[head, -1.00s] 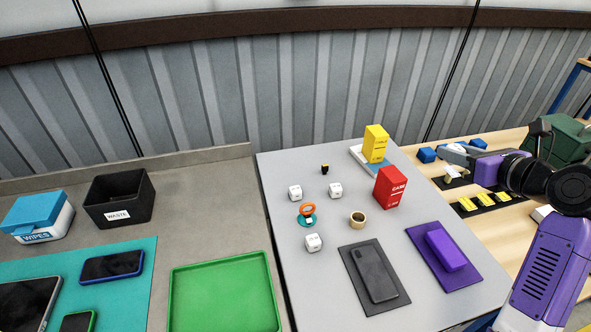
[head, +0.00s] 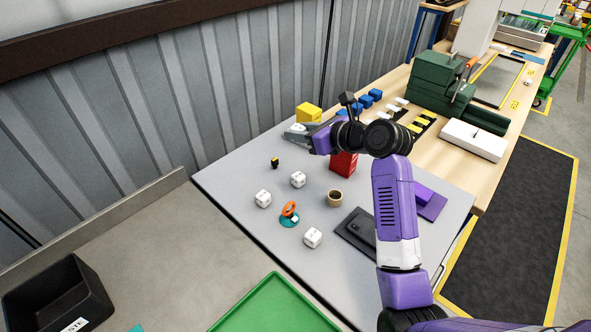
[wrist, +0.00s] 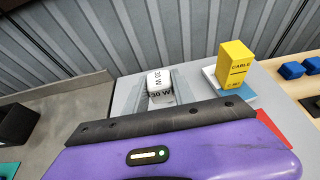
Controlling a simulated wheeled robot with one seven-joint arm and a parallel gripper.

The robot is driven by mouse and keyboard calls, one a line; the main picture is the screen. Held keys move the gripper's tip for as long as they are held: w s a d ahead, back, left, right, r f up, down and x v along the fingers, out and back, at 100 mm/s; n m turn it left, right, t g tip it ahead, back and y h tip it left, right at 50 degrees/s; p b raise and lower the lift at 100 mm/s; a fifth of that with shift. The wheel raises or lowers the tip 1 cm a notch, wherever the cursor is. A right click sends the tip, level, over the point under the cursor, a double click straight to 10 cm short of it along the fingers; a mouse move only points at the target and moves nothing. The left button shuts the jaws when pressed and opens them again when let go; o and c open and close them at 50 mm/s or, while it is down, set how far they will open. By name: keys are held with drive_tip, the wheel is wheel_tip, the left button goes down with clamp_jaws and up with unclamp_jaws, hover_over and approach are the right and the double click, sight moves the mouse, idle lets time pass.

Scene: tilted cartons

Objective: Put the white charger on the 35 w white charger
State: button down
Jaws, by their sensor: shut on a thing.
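My gripper (head: 298,131) is shut on a white charger (wrist: 160,84), a small cube marked "30 W" in the wrist view. It holds the cube over the far part of the grey table. Three similar white chargers stand on this table in the head view: one at the left (head: 263,199), one farther back (head: 298,180) and one nearer the front (head: 313,238). They stand apart, below my gripper in the picture. Their markings are too small to read, so I cannot tell which is the 35 W one.
An orange ring on a teal base (head: 289,214), a tan roll (head: 334,198) and a small black-and-yellow item (head: 275,162) stand near the chargers. The red box (head: 343,163) and yellow box (head: 308,113) are close to my gripper. A dark phone mat (head: 352,233) lies in front.

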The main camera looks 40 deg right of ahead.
sight(299, 176)
wheel_tip(299, 176, down, 13)
drive_tip(key=shift+f, duration=0.1)
idle(0.4)
drive_tip(key=c, duration=1.1)
unclamp_jaws()
drive_tip(key=shift+o, duration=0.2)
drive_tip(key=v, duration=1.2)
drive_tip(key=shift+s+d+b, duration=0.1)
drive_tip(key=shift+s+b, duration=0.05)
drive_tip(key=shift+b, duration=0.2)
